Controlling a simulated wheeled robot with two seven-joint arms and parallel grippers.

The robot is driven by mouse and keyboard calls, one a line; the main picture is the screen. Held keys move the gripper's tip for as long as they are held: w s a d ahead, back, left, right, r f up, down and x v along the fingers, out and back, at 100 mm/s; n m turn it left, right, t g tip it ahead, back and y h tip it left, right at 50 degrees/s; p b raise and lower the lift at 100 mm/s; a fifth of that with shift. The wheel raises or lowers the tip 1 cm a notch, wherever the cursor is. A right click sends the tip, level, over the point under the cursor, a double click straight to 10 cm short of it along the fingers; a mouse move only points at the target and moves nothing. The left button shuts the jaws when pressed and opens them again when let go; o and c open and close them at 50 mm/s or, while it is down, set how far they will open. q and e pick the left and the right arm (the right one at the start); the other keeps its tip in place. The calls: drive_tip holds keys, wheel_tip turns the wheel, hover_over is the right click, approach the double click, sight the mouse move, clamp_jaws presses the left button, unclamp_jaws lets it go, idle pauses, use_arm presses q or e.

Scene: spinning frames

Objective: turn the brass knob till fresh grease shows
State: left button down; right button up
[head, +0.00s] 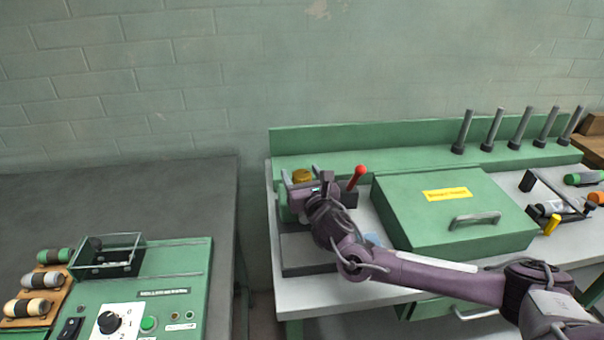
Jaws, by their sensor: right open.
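The brass knob (302,176) shows as a yellow-gold cap at the left end of the green bench. My right gripper (300,186) is at the knob, with a grey finger on its near left side and another on its right. The gripper is open; I cannot tell whether the fingers touch the knob. The gripper body hides the knob's lower part and what it sits on. No fresh grease can be made out. My left gripper is not in view.
A red-balled lever (358,173) stands just right of my gripper. A green lidded box (450,205) is further right, with several grey pegs (493,130) behind it. A control panel (150,290) lies at the lower left. A gap separates the two benches.

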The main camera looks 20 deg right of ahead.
drive_tip(key=shift+c, duration=0.3)
drive_tip(key=c, duration=0.9)
drive_tip(key=shift+a+f+m+h+b, duration=0.1)
drive_tip(key=shift+m+h+b, duration=0.45)
drive_tip(key=shift+h, duration=0.25)
drive_tip(key=shift+w+m+g+h, duration=0.1)
drive_tip(key=shift+m+g+h, duration=0.3)
drive_tip(key=shift+m+h, duration=0.55)
drive_tip(key=m+g+h+p, duration=0.1)
drive_tip(key=h+p, duration=0.1)
drive_tip(key=p, duration=0.1)
drive_tip(key=m+g+h+p, duration=0.1)
drive_tip(key=h+p, duration=0.1)
drive_tip(key=p, duration=0.1)
drive_tip(key=m+g+h+p, duration=0.1)
drive_tip(key=h+p, duration=0.1)
drive_tip(key=p, duration=0.1)
drive_tip(key=shift+r+m+p, duration=0.3)
drive_tip(key=shift+r+p, duration=0.05)
drive_tip(key=shift+f+m+g+h+p, duration=0.25)
drive_tip(key=shift+m+g+h+p, duration=0.45)
drive_tip(key=shift+p, duration=0.45)
